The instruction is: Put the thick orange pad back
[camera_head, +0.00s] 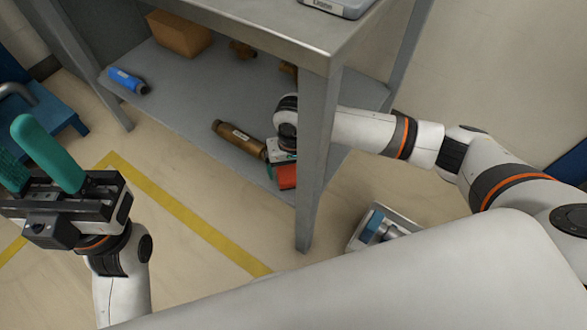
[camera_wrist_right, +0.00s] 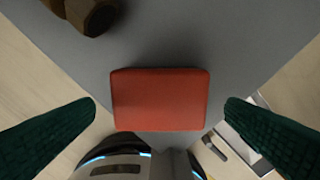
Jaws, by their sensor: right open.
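The thick orange pad (camera_head: 287,176) looks red-orange and sits at the front corner of the lower grey shelf, beside a table leg. In the right wrist view the pad (camera_wrist_right: 160,99) is a rounded rectangle, centred between my fingers. My right gripper (camera_wrist_right: 160,106) is open, with one green finger on each side of the pad and a clear gap to both. In the head view my right gripper (camera_head: 281,163) is over the pad and partly hides it. My left gripper (camera_head: 18,142) is open and empty at the far left, away from the shelf.
A brown cylinder (camera_head: 239,139) lies on the shelf (camera_head: 180,100) close to my right gripper. A blue bottle (camera_head: 127,80), a cardboard box (camera_head: 180,34) and brass parts lie farther back. The table leg (camera_head: 315,165) stands close by. A tray (camera_head: 358,242) with parts is on the right.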

